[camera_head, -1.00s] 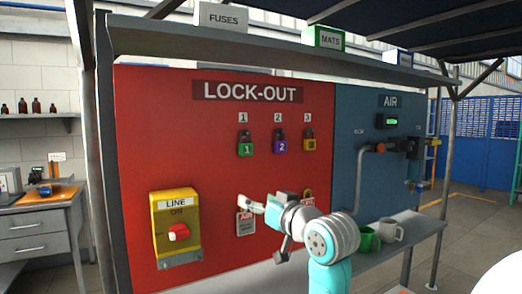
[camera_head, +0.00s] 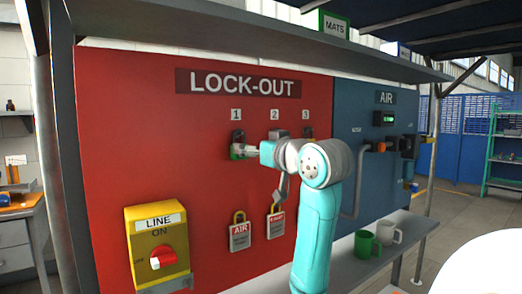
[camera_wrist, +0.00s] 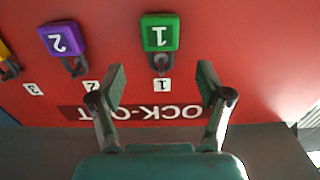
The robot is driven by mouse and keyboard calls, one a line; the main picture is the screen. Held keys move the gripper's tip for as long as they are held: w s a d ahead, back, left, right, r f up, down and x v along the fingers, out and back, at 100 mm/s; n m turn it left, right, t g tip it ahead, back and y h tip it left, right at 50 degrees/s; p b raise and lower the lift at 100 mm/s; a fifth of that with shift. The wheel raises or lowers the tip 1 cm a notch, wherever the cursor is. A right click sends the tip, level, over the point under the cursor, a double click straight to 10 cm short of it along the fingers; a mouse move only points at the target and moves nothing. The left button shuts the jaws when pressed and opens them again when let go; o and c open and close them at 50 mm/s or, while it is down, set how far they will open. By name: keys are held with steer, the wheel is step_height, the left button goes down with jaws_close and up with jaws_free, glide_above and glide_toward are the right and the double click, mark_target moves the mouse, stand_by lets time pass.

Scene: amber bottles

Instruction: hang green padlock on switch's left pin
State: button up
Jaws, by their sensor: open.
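The green padlock (camera_wrist: 160,33), marked 1, hangs on its hook under label 1 on the red lock-out board. In the head view the padlock (camera_head: 236,153) is partly covered by my gripper (camera_head: 240,151). In the wrist view my gripper (camera_wrist: 161,84) is open, its two fingers apart on either side of the padlock's line and short of its body, with nothing between them. The yellow switch (camera_head: 157,245), labelled LINE ON with a red knob (camera_head: 163,258), sits low at the left of the board. Its pins are too small to make out.
The purple padlock (camera_wrist: 62,39), marked 2, hangs beside the green one. Two yellow-shackled tagged locks (camera_head: 240,233) hang lower on the board. A shelf at the lower right holds a green mug (camera_head: 367,244) and a white mug (camera_head: 389,232).

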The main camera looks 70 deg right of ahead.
mark_target(236, 140)
steer(key=shift+x, duration=3.15)
steer(key=shift+c, duration=0.2)
steer(key=c, duration=1.3)
steer(key=shift+o, duration=0.2)
steer(key=shift+r, duration=0.5)
steer(key=shift+s, duration=0.1)
steer(key=v, duration=0.7)
